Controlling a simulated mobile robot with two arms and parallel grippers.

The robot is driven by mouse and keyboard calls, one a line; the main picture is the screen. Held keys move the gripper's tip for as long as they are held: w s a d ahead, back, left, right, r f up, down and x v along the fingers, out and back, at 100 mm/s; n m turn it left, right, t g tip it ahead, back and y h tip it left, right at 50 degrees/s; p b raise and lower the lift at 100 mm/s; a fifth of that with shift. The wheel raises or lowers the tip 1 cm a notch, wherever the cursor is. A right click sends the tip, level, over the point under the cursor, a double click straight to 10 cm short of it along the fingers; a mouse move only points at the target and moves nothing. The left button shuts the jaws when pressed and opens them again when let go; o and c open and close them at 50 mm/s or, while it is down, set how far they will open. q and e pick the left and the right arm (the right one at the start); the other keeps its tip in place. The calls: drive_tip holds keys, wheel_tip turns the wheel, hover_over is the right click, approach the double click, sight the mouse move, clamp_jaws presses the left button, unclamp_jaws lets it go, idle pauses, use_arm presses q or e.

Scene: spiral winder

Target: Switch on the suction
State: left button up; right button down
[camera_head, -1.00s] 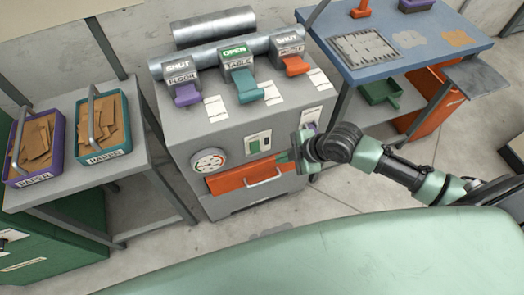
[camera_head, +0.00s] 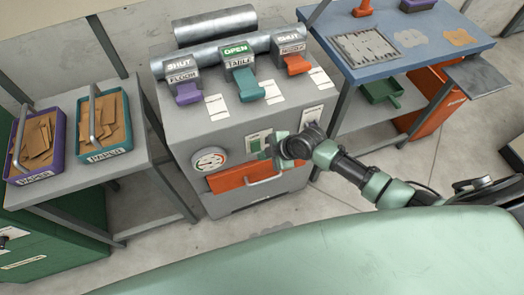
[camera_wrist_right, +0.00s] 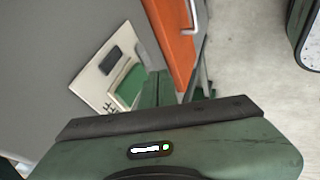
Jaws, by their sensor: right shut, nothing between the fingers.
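The grey suction machine (camera_head: 185,130) stands in the middle of the head view. On its front is a pale plate with a green switch (camera_head: 254,144), partly behind my right gripper (camera_head: 267,153). In the wrist view the plate (camera_wrist_right: 92,75) carries a dark part above and a green rocker (camera_wrist_right: 131,84) below. My right gripper is shut and empty, its fingertips (camera_wrist_right: 153,88) right beside the green rocker. I cannot tell whether they touch it. My left gripper is not in view.
On top are three gate levers: purple (camera_head: 188,94) and orange (camera_head: 297,65) marked SHUT, teal (camera_head: 249,90) marked OPEN. A blue table (camera_head: 440,55) stands at right.

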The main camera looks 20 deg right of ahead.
sight(256, 146)
drive_tip(key=shift+w+f, duration=0.15)
drive_tip(key=shift+w, duration=0.7)
drive_tip(key=shift+w+f+b, duration=0.15)
drive_tip(key=shift+w+b, duration=0.15)
drive_tip(key=shift+w, duration=0.05)
